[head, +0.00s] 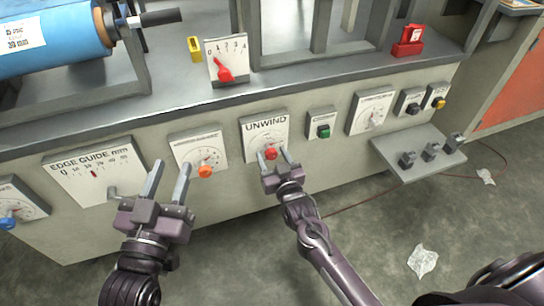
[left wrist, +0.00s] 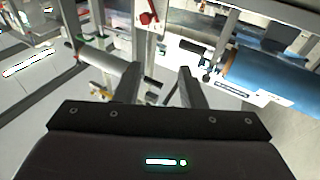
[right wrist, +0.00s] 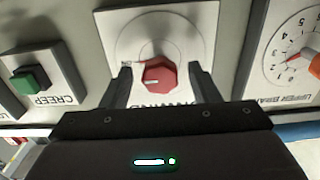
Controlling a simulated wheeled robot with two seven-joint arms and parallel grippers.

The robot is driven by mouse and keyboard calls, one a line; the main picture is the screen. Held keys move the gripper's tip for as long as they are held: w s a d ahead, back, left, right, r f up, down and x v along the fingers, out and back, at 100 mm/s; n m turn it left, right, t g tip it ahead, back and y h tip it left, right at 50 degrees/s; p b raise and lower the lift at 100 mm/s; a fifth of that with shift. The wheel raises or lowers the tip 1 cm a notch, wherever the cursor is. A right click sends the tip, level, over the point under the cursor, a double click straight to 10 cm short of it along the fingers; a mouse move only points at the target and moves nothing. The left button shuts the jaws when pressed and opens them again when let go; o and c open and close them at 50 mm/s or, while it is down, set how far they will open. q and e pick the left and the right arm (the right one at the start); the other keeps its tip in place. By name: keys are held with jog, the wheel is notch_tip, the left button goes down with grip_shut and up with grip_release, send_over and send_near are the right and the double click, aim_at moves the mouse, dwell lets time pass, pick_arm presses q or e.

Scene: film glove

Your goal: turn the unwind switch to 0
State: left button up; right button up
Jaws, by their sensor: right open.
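The unwind switch is a red knob (head: 270,153) on a white plate labelled UNWIND (head: 266,133) on the machine's front panel. In the right wrist view the red knob (right wrist: 159,76) sits between the fingertips of my right gripper (right wrist: 162,85), with a gap on each side. My right gripper also shows in the head view (head: 276,160), open at the knob; its fingers hide part of the plate's lower edge. My left gripper (head: 168,182) is open and empty, in front of the panel between the edge guide and the orange-knob dial. The plate's position marks are too small to read surely.
An orange-knob dial (head: 205,171) is left of the unwind plate, and a green button (head: 323,131) is right of it. A small shelf with several black knobs (head: 430,152) juts out at the right. A blue roll (head: 55,40) lies at upper left.

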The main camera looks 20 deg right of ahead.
pick_arm(q)
jog(key=shift+a+r+t, duration=0.1)
jog(key=shift+r+t, duration=0.3)
jog(key=shift+r, duration=0.4)
pick_arm(e)
jog(key=shift+w, duration=0.35)
